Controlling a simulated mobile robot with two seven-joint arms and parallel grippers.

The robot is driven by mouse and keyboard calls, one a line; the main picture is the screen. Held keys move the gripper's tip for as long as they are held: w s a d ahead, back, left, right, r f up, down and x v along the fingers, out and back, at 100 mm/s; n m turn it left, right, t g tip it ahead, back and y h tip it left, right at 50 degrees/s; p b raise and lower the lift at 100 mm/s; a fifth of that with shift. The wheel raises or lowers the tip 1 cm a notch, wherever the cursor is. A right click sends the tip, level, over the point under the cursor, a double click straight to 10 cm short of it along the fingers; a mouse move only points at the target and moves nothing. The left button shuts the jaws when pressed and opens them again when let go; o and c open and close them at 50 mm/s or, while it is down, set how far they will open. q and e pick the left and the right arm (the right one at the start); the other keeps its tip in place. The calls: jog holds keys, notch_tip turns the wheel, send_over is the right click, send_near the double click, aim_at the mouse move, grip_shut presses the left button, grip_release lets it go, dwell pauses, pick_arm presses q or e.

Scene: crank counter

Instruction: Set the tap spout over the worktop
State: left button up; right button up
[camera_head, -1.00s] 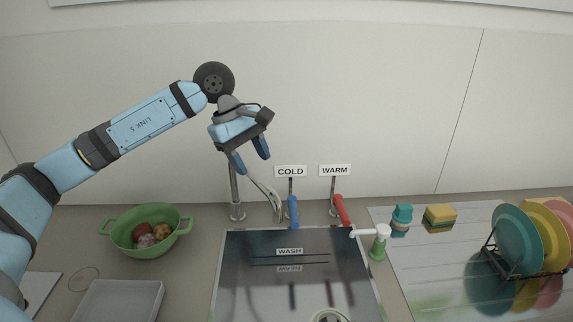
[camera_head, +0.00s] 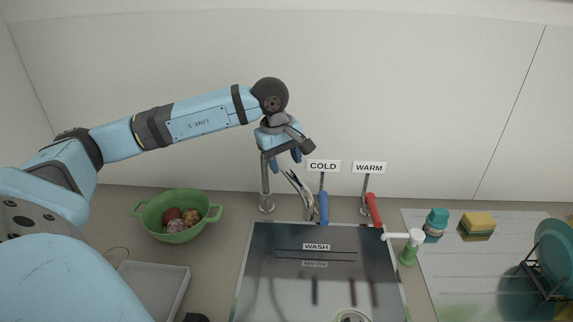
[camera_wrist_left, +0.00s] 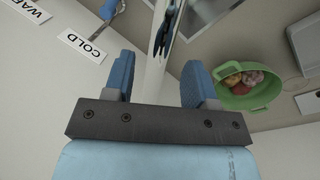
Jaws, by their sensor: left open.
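The tap is a grey metal column (camera_head: 265,190) behind the sink. Its pale spout (camera_head: 299,192) slopes down to the right, ending near the sink's back edge. My left gripper (camera_head: 284,157) is open at the top of the tap, pointing down, and hides where spout and column meet. The worktop (camera_head: 225,235) lies left of the sink. My right gripper is not in view.
The sink (camera_head: 316,280) is marked WASH. Blue (camera_head: 323,208) and red (camera_head: 374,209) levers stand right of the spout. A green colander (camera_head: 177,226) with fruit and a grey tray (camera_head: 160,285) sit on the left. A green bottle (camera_head: 409,247) stands right of the sink.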

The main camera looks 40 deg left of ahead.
pick_arm(q)
jog(key=shift+w+f, duration=0.25)
jog(key=shift+f, duration=0.95)
grip_shut()
